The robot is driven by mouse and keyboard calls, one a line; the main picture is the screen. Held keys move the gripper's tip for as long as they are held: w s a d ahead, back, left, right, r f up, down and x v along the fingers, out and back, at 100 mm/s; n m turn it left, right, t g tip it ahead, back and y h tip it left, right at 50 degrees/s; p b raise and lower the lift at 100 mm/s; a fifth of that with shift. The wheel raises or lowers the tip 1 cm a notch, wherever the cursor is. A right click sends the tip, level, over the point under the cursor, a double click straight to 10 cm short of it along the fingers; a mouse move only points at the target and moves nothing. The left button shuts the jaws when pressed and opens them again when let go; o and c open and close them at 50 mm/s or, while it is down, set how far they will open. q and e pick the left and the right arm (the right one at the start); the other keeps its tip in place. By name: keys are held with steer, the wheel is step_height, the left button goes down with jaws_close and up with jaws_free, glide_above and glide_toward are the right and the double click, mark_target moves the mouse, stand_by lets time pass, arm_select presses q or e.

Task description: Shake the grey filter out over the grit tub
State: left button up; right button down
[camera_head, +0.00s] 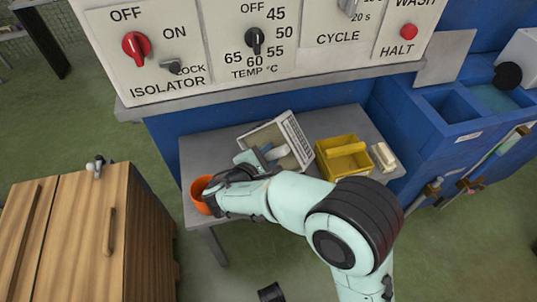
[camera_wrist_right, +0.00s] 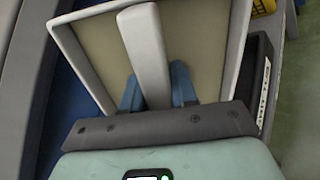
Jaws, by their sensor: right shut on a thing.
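The grey filter (camera_head: 262,137) is a square pale frame with a tan inner face and a grey bar handle across it. It appears tilted above the bench. My right gripper (camera_head: 268,154) is shut on its handle. In the right wrist view the filter (camera_wrist_right: 98,42) fills the upper middle, with the blue fingers of the right gripper (camera_wrist_right: 157,88) on either side of the bar. A dark box with a white label (camera_wrist_right: 263,88) shows beyond the filter's right edge; the label is unreadable and I cannot tell if this is the grit tub. My left gripper is out of view.
The grey bench (camera_head: 212,150) also holds an orange pot (camera_head: 200,190), partly behind my right arm, a yellow crate (camera_head: 343,164) and a pale block (camera_head: 384,157). A control panel (camera_head: 200,60) overhangs behind. A wooden cabinet (camera_head: 75,235) stands left, blue sinks (camera_head: 440,130) right.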

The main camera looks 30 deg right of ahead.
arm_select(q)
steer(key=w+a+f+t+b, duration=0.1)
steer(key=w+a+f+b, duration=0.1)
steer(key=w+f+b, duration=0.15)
arm_select(e)
steer(key=shift+a+f+t+h+p, duration=0.2)
steer(key=shift+f+t+h+p, duration=0.2)
steer(key=shift+t+h, duration=0.3)
steer(key=t+h+b, duration=0.1)
steer(key=h, duration=0.1)
steer(key=f+t+h+b, duration=0.1)
steer(key=h+b, duration=0.1)
steer(key=shift+d+h, duration=0.1)
steer(key=shift+h, duration=0.2)
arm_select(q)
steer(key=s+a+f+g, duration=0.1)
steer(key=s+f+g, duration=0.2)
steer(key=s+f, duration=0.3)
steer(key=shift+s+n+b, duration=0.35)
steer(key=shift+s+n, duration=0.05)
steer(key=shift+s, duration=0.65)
arm_select(e)
steer(key=shift+f+t+h, duration=0.15)
steer(key=shift+t+h, duration=0.35)
steer(key=shift+h, duration=0.1)
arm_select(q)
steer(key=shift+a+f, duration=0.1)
